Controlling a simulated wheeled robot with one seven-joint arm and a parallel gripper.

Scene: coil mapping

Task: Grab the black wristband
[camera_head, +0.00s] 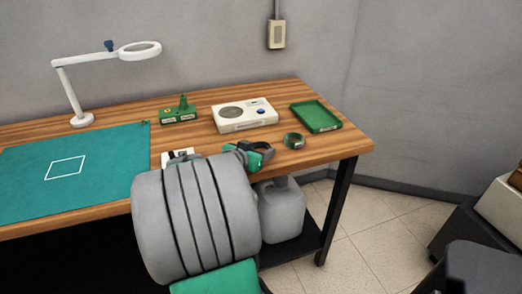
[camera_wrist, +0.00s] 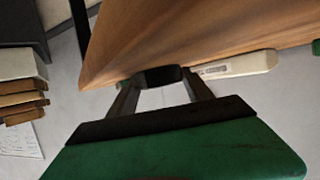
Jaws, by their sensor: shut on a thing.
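The black wristband (camera_wrist: 160,76) shows in the wrist view between the fingertips of my gripper (camera_wrist: 158,84). The fingers are shut on it from both sides, and it sits against the edge of the wooden table in that picture. In the head view my gripper (camera_head: 258,150) is over the front of the table, right of the middle, and my arm covers much of it. Only a dark part shows at its tip there, so the wristband is hard to make out.
The wooden table (camera_head: 335,148) also holds a white device (camera_head: 244,115), a green tray (camera_head: 315,117), a green stand (camera_head: 179,113), a teal mat (camera_head: 60,190) and a magnifier lamp (camera_head: 82,119). A grey jug (camera_head: 282,215) stands below. Boxes (camera_wrist: 22,85) are off to the side.

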